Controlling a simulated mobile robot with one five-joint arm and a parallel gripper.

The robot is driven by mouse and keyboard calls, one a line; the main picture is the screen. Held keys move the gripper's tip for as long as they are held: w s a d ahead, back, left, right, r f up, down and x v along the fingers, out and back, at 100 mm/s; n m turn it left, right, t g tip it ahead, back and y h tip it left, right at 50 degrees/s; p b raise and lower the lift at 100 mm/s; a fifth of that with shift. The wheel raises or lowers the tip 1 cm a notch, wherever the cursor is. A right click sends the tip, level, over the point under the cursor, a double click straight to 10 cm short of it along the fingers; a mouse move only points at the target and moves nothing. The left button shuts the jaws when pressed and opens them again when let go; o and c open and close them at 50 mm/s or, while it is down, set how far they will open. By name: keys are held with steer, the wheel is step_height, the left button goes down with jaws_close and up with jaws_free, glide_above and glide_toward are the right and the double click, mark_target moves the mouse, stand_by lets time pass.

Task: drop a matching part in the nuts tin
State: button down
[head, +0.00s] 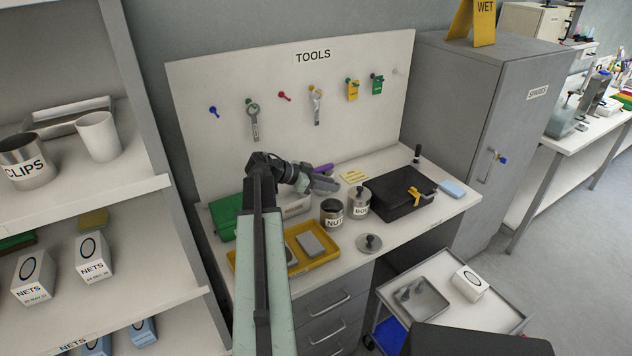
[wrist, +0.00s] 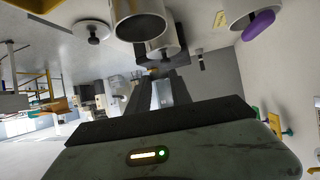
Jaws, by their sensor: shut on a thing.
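The nuts tin (head: 333,222) stands on the bench in the head view, its dark top seemingly open. The bolts tin (head: 359,209), with a knobbed lid on it, stands just right of it. My gripper (head: 330,185) is above and behind the nuts tin. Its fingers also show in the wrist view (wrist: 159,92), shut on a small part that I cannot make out. An open tin, which looks like the nuts tin (wrist: 138,28), is beyond the fingertips in the wrist view. A loose lid (head: 369,243) lies on the bench in front of the tins.
A yellow tray (head: 325,258) with grey blocks lies left of the tins. A cart (head: 500,316) stands in front.

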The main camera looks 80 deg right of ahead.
step_height(320, 180, down, 6)
steer(key=b, duration=0.5)
steer(key=shift+w+f+b, duration=0.1)
steer(key=shift+b, duration=0.3)
steer(key=c, duration=1.1)
jaws_free()
steer(key=p+v, duration=0.4)
steer(key=v, duration=0.4)
